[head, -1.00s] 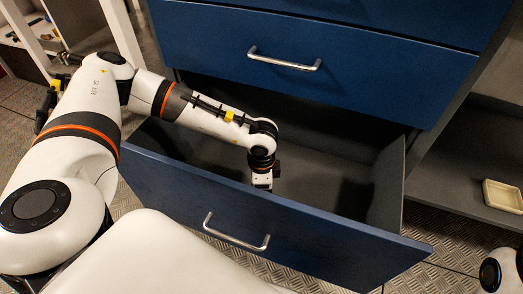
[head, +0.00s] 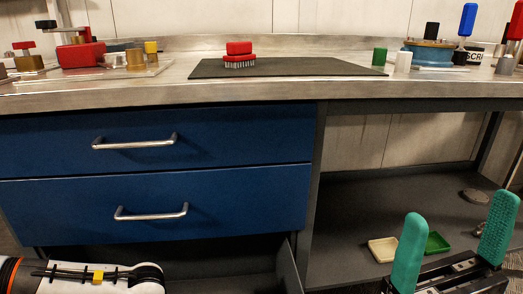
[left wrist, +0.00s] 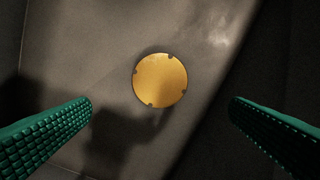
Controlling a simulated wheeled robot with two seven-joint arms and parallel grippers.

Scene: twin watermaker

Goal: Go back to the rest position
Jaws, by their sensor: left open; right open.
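My right gripper (head: 459,212) is at the lower right of the head view, with its two green ribbed fingers pointing up and spread apart. Nothing is between them. My left arm shows at the bottom left of the head view, over the open bottom drawer (head: 290,268); its gripper is outside that view. In the left wrist view my left gripper (left wrist: 160,104) has its green fingers wide apart and empty. A round gold disc (left wrist: 160,80) with small edge notches lies on a grey surface beyond them, apart from both fingers.
Two blue drawers (head: 240,140) above the open one are shut. The worktop (head: 270,88) holds a dark mat (head: 285,69) with a red brush (head: 239,56). A cream tray (head: 383,249) and a green tray (head: 437,243) lie on the low shelf at right.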

